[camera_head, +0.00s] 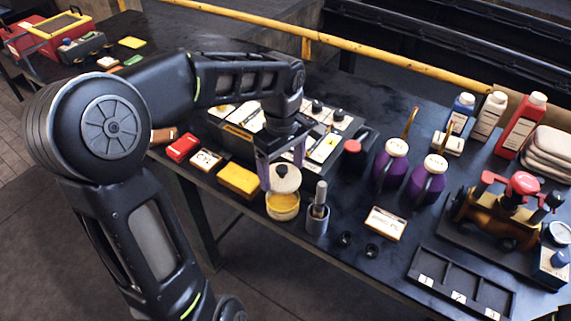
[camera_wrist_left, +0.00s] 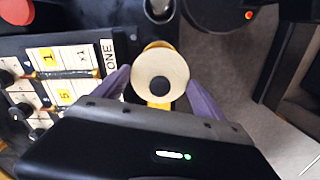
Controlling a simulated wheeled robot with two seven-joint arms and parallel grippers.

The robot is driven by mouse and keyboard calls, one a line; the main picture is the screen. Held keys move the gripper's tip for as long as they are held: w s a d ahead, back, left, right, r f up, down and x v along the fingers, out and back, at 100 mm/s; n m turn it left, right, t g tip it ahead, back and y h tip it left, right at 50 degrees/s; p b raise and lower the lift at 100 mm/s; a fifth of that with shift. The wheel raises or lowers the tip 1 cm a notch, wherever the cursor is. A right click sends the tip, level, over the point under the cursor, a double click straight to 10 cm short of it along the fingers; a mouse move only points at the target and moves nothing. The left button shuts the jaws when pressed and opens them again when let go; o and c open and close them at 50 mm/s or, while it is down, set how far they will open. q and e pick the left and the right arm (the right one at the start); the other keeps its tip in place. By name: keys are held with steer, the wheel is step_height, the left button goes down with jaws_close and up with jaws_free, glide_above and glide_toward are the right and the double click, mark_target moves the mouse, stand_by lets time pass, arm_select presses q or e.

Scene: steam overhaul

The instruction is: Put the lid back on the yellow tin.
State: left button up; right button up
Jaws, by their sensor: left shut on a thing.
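The yellow tin (camera_head: 283,207) stands on the dark workbench near its front edge, with yellow contents showing at its open top. My left gripper (camera_head: 284,165) is shut on the lid, a pale round disc (camera_head: 285,180) with a dark knob, and holds it tilted just above the tin. In the left wrist view the lid (camera_wrist_left: 160,77) sits between the two purple fingers (camera_wrist_left: 162,92) and hides most of the tin, whose yellow edge (camera_wrist_left: 158,45) shows behind it. In the head view I cannot tell whether the lid touches the rim. My right gripper is not in view.
A grey cup with a tool (camera_head: 317,215) stands close to the tin's right. A yellow box (camera_head: 239,181) lies to its left, a labelled switch panel (camera_head: 235,137) behind. Purple bottles (camera_head: 391,165), a small labelled box (camera_head: 385,223) and a slotted tray (camera_head: 460,285) are farther right.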

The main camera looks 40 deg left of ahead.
arm_select(q)
steer(key=shift+f, duration=0.1)
steer(key=shift+f+b, duration=2.35)
steer(key=shift+f, duration=0.75)
steer(key=shift+f+b, duration=0.2)
steer(key=shift+b, duration=0.35)
stand_by(0.6)
steer(key=o, duration=1.3)
steer(key=shift+r, duration=0.1)
